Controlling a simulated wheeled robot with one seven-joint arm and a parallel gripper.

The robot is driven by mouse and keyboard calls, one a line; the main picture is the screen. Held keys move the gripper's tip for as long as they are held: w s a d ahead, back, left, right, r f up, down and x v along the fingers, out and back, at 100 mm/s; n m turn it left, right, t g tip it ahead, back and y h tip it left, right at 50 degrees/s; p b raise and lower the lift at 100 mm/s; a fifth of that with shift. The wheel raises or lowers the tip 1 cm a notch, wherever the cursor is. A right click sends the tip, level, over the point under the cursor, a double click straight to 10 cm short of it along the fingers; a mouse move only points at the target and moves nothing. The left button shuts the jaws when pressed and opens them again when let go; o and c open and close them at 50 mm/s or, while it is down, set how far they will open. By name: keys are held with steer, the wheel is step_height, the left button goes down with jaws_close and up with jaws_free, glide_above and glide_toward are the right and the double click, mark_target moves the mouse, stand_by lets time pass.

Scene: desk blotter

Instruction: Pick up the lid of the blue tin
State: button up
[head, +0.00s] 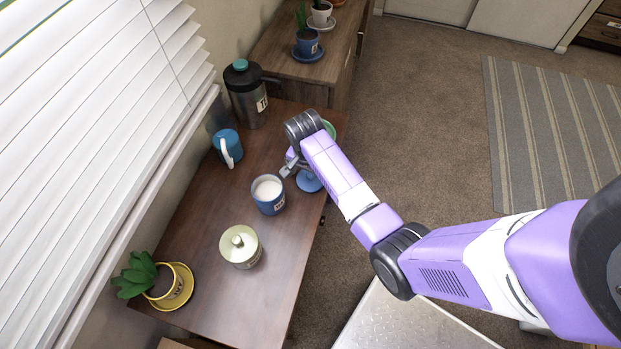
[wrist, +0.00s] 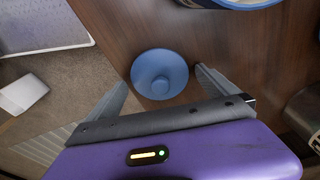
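The blue tin (head: 268,205) stands uncovered on the desk with a white inside or filling; part of its rim shows at the top of the wrist view (wrist: 236,4). The blue lid (head: 309,183) lies apart from it, to its right near the desk's edge, partly hidden by my arm in the head view. In the wrist view the round lid (wrist: 160,62) with its central knob shows between my fingers. My gripper (wrist: 161,80) is open and empty, one finger on each side of the lid. I cannot tell its height above the lid.
A lidded pale green tin (head: 240,250), a blue mug (head: 228,147), a dark flask (head: 246,95) and a plant in a yellow pot (head: 170,286) stand on the desk (head: 215,205). A green item (head: 329,128) is partly hidden behind my arm. Carpet lies beyond the right edge.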

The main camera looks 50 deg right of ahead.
steer(key=c, duration=1.2)
steer(key=shift+o, duration=0.2)
steer(key=shift+r, duration=0.15)
